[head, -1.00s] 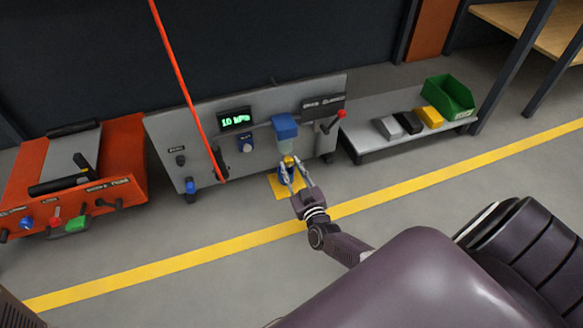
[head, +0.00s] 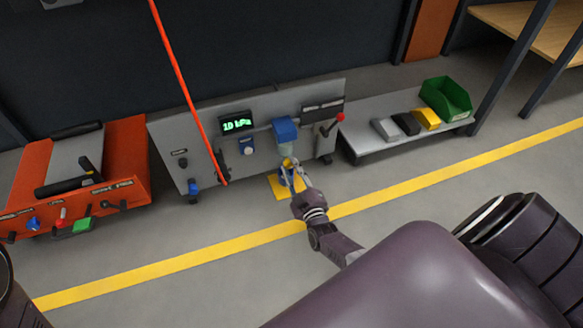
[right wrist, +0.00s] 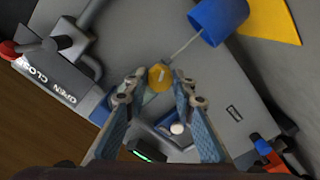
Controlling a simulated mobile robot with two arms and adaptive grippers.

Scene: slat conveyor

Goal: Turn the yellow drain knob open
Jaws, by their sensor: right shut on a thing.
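The yellow drain knob (head: 287,162) sits under a clear bowl with a blue top (head: 285,130) on the grey panel (head: 215,155). My right gripper (head: 290,172) reaches up to it from the lower right, its fingers around the knob. In the right wrist view the yellow knob (right wrist: 160,77) shows between the fingertips of my right gripper (right wrist: 158,88), which is shut on it. A pale mark shows on the knob, but how far it is turned is hard to tell. My left gripper is not in view.
A blue cup (right wrist: 218,20) is close to the knob, above a yellow floor patch (head: 277,188). A red-tipped lever (head: 340,117) stands right of it. A red cable (head: 185,90) hangs before the panel. An orange cart (head: 125,150) stands left, a low shelf (head: 375,148) right.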

